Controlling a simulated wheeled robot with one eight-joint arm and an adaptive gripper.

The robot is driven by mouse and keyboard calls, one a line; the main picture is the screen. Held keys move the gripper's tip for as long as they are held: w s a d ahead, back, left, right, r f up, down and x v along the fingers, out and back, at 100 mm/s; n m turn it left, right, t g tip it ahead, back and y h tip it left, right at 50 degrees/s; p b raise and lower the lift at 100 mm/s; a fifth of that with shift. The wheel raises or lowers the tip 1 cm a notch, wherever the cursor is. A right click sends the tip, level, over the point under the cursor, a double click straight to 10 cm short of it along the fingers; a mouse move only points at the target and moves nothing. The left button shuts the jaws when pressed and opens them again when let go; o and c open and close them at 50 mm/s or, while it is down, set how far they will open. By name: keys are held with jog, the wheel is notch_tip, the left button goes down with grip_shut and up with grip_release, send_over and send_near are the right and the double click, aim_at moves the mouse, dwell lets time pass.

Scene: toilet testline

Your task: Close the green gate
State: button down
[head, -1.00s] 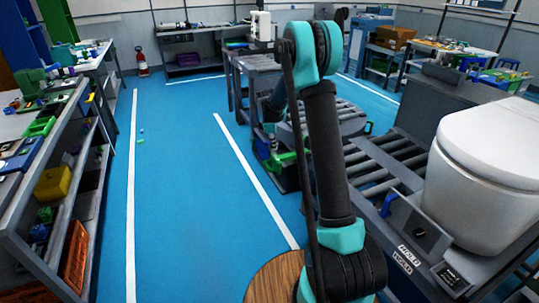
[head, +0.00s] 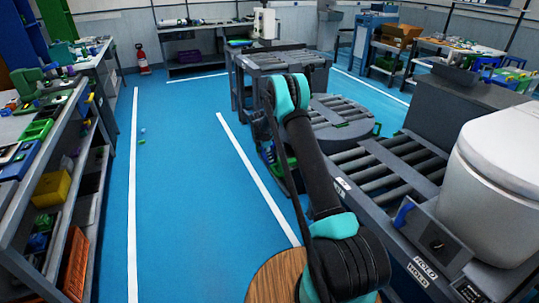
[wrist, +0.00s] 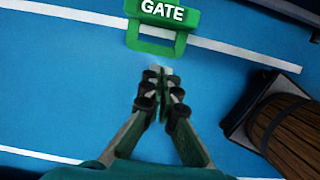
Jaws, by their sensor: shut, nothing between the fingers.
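The green gate handle (wrist: 162,42), a green loop with a white "GATE" label, is at the top middle of the wrist view. Only its lower part shows, and the rest is cut off by the frame edge. My gripper (wrist: 163,84) is shut and empty, with its fingertips just below the handle in the picture; I cannot tell whether they touch it.
A roller conveyor (head: 392,170) with a round roller turntable (head: 340,118) stands to the right. A white toilet (head: 495,190) is on it, beside a "HOLD" panel (head: 432,240). Shelves with bins (head: 75,160) line the left.

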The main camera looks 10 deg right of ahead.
aim_at(279, 162)
jog(key=x, duration=0.5)
jog(key=shift+w+d+f, duration=0.1)
jog(key=shift+f, duration=0.05)
jog(key=shift+w+d, duration=0.15)
jog(key=shift+d, duration=0.45)
jog(key=shift+w+d, duration=0.15)
jog(key=shift+d, duration=0.45)
jog(key=shift+w+d, duration=0.25)
jog(key=shift+d, duration=0.4)
jog(key=w+d, duration=0.1)
jog(key=d, duration=0.4)
jog(key=w+d, duration=0.2)
jog(key=d, duration=0.3)
jog(key=w+d, duration=0.2)
jog(key=d, duration=0.3)
jog(key=shift+d, duration=0.1)
jog(key=shift+d, duration=0.1)
